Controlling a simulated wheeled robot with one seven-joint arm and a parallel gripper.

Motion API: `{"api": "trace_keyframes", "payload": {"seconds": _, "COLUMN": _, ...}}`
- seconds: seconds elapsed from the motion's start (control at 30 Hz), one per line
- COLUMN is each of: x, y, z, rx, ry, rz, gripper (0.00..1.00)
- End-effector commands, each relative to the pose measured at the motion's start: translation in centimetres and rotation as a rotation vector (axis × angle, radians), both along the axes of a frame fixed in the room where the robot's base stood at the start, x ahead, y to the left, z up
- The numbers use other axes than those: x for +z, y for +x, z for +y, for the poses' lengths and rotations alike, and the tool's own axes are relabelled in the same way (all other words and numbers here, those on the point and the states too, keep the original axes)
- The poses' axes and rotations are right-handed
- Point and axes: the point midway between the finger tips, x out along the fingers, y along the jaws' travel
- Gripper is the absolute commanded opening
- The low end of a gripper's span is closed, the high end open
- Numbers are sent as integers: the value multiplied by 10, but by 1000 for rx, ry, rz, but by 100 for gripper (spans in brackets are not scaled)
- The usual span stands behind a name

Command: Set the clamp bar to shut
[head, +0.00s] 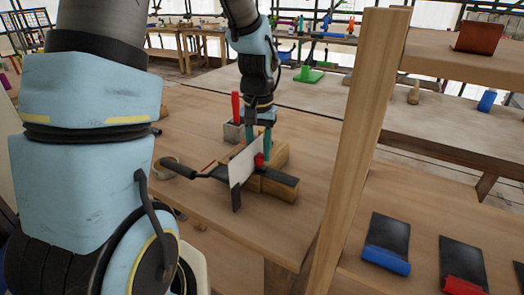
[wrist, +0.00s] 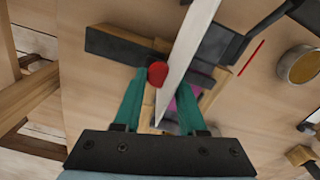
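The clamp stands on the wooden table. Its dark block (head: 280,181) lies at the right, and a black handle (head: 182,174) sticks out to the left. A thin pale plate (head: 241,165) stands upright across it, with a red knob (head: 259,160) at its right side. I cannot tell for sure which part is the clamp bar. My gripper (head: 259,141) points down just behind the plate and knob. In the wrist view its teal fingers (wrist: 164,80) are apart, with the plate (wrist: 180,60) passing between them and the red knob (wrist: 157,74) by the left fingertip.
A grey box with a red-handled tool (head: 235,120) stands behind the clamp. A wooden post (head: 362,130) rises at the right, in front of the table edge. Wooden blocks (head: 278,156) lie beside the clamp.

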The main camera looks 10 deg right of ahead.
Motion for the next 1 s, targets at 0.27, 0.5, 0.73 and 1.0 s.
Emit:
{"api": "trace_keyframes", "payload": {"seconds": 0.27, "x": 1, "y": 3, "z": 2, "rx": 5, "ry": 1, "rz": -5, "gripper": 69}}
{"api": "trace_keyframes", "payload": {"seconds": 0.5, "x": 1, "y": 2, "z": 1, "rx": 4, "ry": 0, "rz": -4, "gripper": 69}}
{"api": "trace_keyframes", "payload": {"seconds": 0.73, "x": 24, "y": 3, "z": 1, "rx": 3, "ry": -2, "rz": -8, "gripper": 69}}
{"api": "trace_keyframes", "payload": {"seconds": 1.0, "x": 77, "y": 3, "z": 1, "rx": 4, "ry": -2, "rz": -9, "gripper": 69}}
